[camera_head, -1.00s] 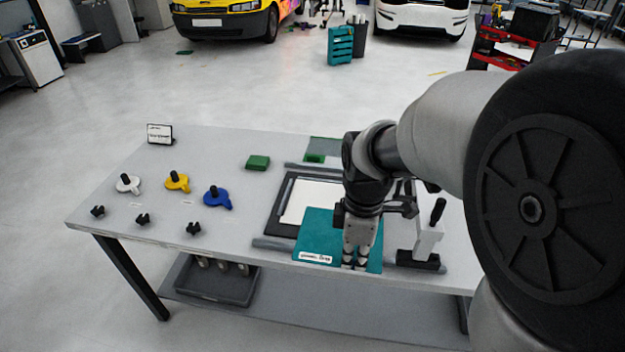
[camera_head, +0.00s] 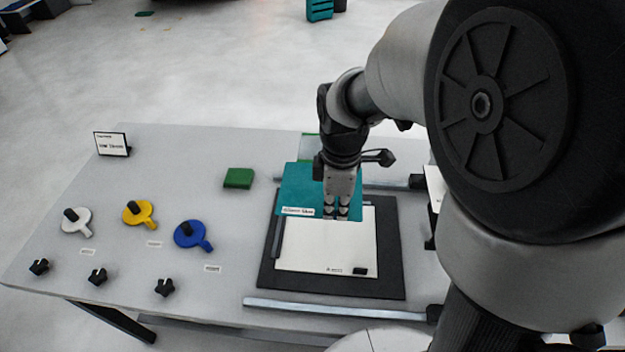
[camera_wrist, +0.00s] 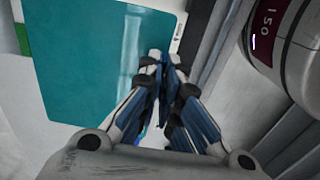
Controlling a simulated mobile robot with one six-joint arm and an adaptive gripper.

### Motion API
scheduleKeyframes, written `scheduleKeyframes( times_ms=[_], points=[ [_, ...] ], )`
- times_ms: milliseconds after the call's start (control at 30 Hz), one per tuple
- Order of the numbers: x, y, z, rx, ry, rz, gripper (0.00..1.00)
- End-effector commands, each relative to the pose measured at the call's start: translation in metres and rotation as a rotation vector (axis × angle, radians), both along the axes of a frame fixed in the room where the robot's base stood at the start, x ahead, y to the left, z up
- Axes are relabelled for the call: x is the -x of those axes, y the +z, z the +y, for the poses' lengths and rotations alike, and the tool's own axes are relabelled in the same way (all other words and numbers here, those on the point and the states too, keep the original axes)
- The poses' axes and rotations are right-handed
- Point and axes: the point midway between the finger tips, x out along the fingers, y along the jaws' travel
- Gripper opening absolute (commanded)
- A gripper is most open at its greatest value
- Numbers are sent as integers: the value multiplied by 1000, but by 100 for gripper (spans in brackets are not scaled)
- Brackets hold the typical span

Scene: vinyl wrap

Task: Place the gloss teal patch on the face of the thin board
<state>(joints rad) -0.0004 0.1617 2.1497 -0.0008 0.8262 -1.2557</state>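The gloss teal patch (camera_head: 303,188) is a flat teal sheet with a white label strip on its near edge. In the head view it covers the far end of the white thin board (camera_head: 325,248) and reaches past it; I cannot tell whether it touches the board. My gripper (camera_head: 336,215) points down at the patch's near edge, fingers together and pinching that edge. In the wrist view the teal patch (camera_wrist: 100,75) fills the upper left, and the closed fingertips of my gripper (camera_wrist: 163,68) meet its edge beside the label. The fingers hide part of that edge.
The board lies on a dark mat (camera_head: 385,285) between grey rails (camera_head: 330,308). A green block (camera_head: 238,178), white (camera_head: 78,222), yellow (camera_head: 140,214) and blue (camera_head: 190,235) handled discs and several black knobs (camera_head: 97,276) stand left.

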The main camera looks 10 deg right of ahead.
Motion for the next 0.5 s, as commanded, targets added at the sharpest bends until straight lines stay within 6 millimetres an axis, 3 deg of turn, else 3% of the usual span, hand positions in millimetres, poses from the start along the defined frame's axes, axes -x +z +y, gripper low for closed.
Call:
scheduleKeyframes(
  times_ms=[33, 300, 500],
  points=[
    [2, -19, 0, 0, 0, 6, 0],
    [1, -93, 0, 0, 0, 6, 0],
    [1, -127, 0, 0, 0, 3, 0]
  ],
)
